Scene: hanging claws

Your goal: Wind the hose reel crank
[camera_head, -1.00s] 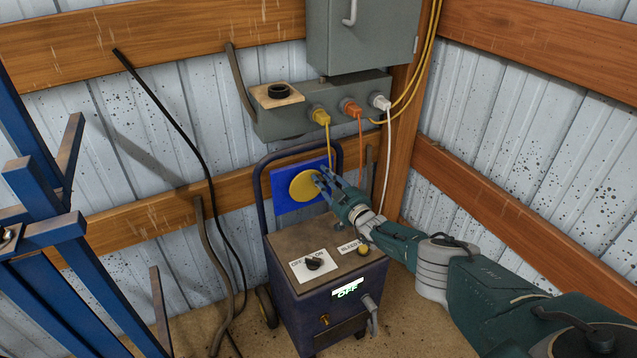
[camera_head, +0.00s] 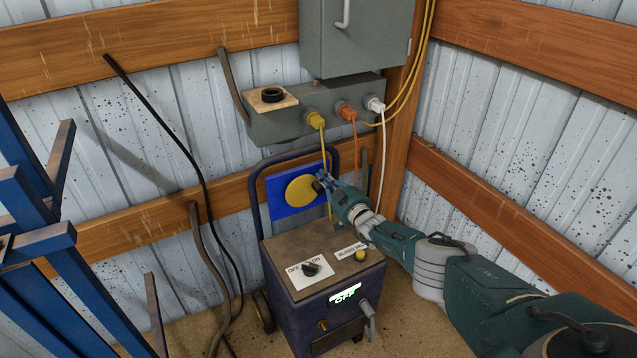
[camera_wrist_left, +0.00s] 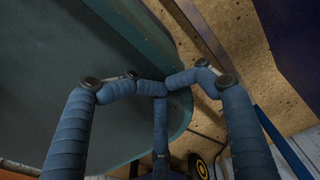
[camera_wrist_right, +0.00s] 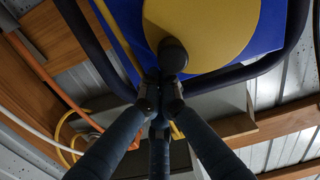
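The hose reel crank is a yellow disc (camera_head: 299,191) on a blue plate (camera_head: 280,199), behind the dark machine box. It carries a dark round knob (camera_head: 318,186) near its right edge. My right gripper (camera_head: 325,184) is at the knob, its fingers drawn together. In the right wrist view the fingertips (camera_wrist_right: 160,95) close around the lower part of the knob (camera_wrist_right: 173,56), in front of the yellow disc (camera_wrist_right: 210,28). The finger contact is partly hidden.
The machine box (camera_head: 320,262) has a switch panel and an "OFF" display (camera_head: 345,293). A grey outlet box (camera_head: 275,123) with yellow, orange and white plugs hangs above; their cables run close to my right gripper. A blue frame (camera_head: 60,270) stands at left.

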